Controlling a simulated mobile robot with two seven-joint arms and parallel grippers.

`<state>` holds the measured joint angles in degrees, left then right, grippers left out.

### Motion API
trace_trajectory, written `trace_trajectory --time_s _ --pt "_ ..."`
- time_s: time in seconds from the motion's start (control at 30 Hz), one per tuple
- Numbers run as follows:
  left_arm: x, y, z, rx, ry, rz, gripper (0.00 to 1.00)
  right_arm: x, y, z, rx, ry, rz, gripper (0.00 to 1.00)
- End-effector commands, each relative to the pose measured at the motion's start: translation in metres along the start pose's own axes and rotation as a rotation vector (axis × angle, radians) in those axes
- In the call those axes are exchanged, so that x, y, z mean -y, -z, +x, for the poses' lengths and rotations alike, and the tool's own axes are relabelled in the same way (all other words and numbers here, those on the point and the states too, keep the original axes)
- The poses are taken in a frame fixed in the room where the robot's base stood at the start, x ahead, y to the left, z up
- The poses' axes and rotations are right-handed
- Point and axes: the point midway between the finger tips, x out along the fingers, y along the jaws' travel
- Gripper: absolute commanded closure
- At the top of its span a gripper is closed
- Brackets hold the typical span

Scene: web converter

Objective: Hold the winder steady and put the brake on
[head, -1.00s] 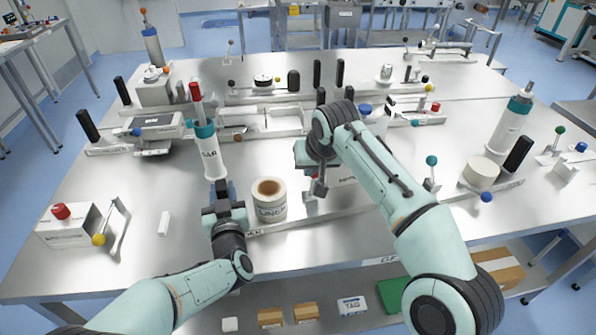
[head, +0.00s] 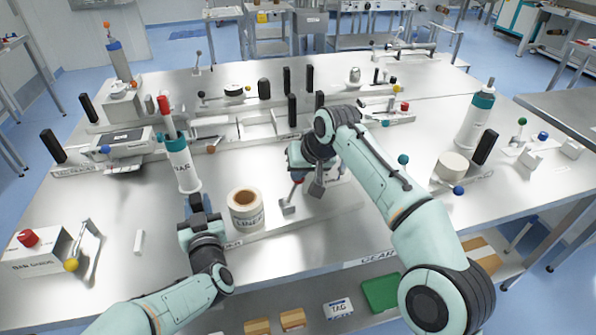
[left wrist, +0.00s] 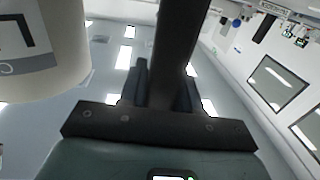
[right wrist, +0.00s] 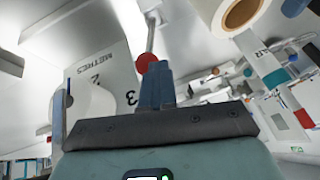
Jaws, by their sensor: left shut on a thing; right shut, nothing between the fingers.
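The winder carries a white roll marked LINER (head: 246,212) with a tan core, on a low base at the front of the table. My left gripper (head: 198,207) is just left of the roll, shut on a dark upright post (left wrist: 172,50) that shows between its fingers in the left wrist view. A metal lever with a red ball (right wrist: 147,65) stands right of the roll; its foot shows in the head view (head: 288,207). My right gripper (right wrist: 156,85) is shut and empty, its tips at the red ball. I cannot tell whether they touch it.
A white bottle with teal bands and a red top (head: 181,160) stands close behind my left gripper. A panel marked METRES (right wrist: 100,85) is beside the lever. A white box with a red knob (head: 30,245) is at the front left.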

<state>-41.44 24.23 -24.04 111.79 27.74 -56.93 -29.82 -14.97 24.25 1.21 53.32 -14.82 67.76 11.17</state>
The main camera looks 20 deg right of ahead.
Motion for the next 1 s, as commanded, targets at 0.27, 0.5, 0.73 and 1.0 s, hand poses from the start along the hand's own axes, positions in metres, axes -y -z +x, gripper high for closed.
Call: trace_trajectory --time_s 0.27,0.5,0.73,1.0 --pt "0.003 -0.013 -0.001 0.031 0.005 0.008 1.0 -0.004 0.0 -0.015 -0.002 -0.005 0.002 1.0" --pt "0.003 -0.013 -0.001 0.031 0.004 0.008 1.0 -0.006 0.0 -0.062 -0.006 -0.001 0.0 1.0" --pt "0.003 -0.013 -0.001 0.031 0.004 0.008 1.0 -0.007 -0.001 -0.095 -0.005 0.0 0.0 1.0" --pt "0.003 -0.013 -0.001 0.031 0.003 0.008 1.0 -0.008 -0.001 -0.102 -0.002 0.0 0.0 1.0"
